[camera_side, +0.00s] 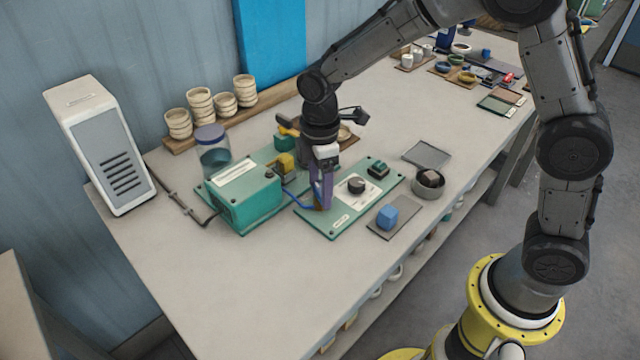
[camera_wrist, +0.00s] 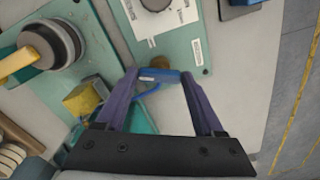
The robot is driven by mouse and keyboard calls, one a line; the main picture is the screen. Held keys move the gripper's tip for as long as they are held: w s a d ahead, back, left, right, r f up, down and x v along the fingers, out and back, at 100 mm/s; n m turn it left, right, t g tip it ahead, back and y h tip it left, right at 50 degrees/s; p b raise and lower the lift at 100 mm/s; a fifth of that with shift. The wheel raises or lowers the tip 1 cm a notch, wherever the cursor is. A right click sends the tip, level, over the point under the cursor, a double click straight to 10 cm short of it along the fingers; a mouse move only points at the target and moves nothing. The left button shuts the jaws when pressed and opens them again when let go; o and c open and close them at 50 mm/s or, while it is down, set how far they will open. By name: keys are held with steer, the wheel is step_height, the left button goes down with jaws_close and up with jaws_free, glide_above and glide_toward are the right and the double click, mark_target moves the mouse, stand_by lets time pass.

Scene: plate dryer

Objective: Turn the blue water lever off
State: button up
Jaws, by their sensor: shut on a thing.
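The blue lever (camera_wrist: 160,76) shows in the wrist view as a short blue bar with a small light label. It lies between my fingertips, beside a brass-brown fitting (camera_wrist: 161,62) at the edge of the green plate (camera_wrist: 200,66). My gripper (camera_wrist: 158,80) has purple fingers and is shut on the lever, one finger at each end of the bar. In the side view my gripper (camera_side: 321,204) points down at the left part of the green plate (camera_side: 321,228), and its fingers largely hide the lever there. A thin blue tube (camera_side: 296,199) runs from the teal box to the fitting.
The teal box (camera_side: 243,198) and a yellow block (camera_side: 286,163) stand close on the left. The plate also carries a dark knob (camera_side: 356,185) and a green switch (camera_side: 378,169). The front left of the table is clear.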

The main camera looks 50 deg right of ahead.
mark_target(320, 190)
steer(key=m, duration=0.6)
steer(key=shift+m, duration=0.3)
steer(key=m, duration=0.6)
steer(key=shift+r, duration=0.1)
steer(key=shift+m, duration=0.4)
steer(key=o, duration=1.4)
step_height(320, 190, up, 14)
steer(key=shift+f, duration=0.1)
